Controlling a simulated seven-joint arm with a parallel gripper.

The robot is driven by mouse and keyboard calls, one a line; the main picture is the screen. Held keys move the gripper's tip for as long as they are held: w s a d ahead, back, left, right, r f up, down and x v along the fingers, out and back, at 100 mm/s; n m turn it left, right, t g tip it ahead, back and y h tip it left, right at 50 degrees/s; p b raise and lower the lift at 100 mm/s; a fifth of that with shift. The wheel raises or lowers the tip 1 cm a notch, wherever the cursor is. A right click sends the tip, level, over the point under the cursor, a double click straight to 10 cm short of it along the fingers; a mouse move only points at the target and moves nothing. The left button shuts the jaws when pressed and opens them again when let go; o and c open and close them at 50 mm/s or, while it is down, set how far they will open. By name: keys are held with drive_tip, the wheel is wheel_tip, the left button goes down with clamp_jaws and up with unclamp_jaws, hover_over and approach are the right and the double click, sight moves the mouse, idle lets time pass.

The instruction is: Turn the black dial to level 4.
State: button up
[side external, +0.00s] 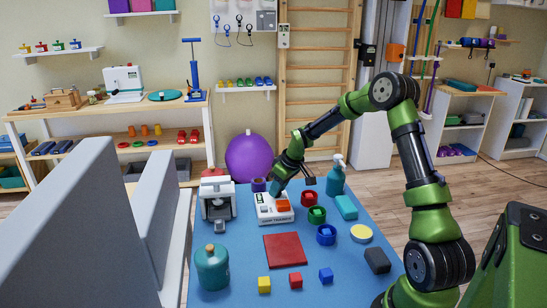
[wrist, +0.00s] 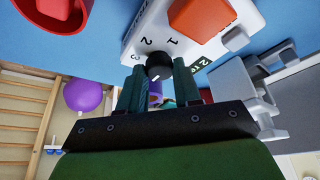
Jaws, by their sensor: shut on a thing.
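The white control box (side external: 272,217) stands on the blue table, with an orange block-like part on its top; it also shows upside down in the wrist view (wrist: 205,50). Its black dial (wrist: 158,64) shows a small pale mark on the side toward my wrist. The printed numbers 1, 2 and 3 are visible around the dial; I cannot see a 4. My gripper (side external: 275,189) is down at the box, and in the wrist view its two dark fingers (wrist: 158,78) stand on either side of the dial, shut on it. In the side view my gripper hides the dial.
A teal pump bottle (side external: 336,178), a red ring-like cup (side external: 308,198) and a teal block (side external: 346,207) stand right of the box. A grey-white press (side external: 217,201) stands to its left. A red mat (side external: 285,248) and small cubes lie in front.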

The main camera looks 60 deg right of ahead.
idle(0.4)
drive_tip(key=o, duration=1)
drive_tip(key=shift+o, duration=0.2)
drive_tip(key=v, duration=1.7)
drive_tip(key=shift+w, duration=0.1)
